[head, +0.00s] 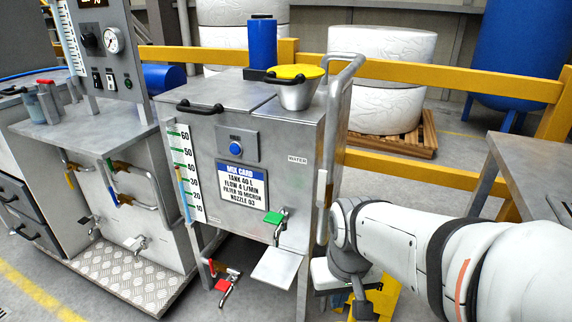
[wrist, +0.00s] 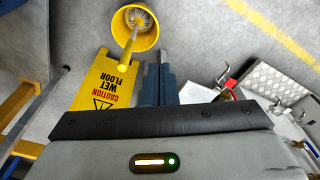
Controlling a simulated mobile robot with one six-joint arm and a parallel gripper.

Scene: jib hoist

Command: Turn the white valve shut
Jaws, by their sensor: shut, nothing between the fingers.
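A small valve with a pale, whitish handle (head: 137,242) sits low on the front of the left steel cabinet. In the head view my arm reaches in from the right, with the hand low beside the right side of the middle tank cart, well apart from the pale valve. Small pale fittings also show at the right of the wrist view (wrist: 278,107).
The tank cart (head: 250,120) carries a green-handled tap (head: 273,217), a red-handled valve (head: 222,285) and a projecting plate (head: 276,268). A yellow wet-floor sign (wrist: 100,83) and yellow bucket (wrist: 135,28) stand near my gripper. A yellow rail (head: 450,80) runs behind.

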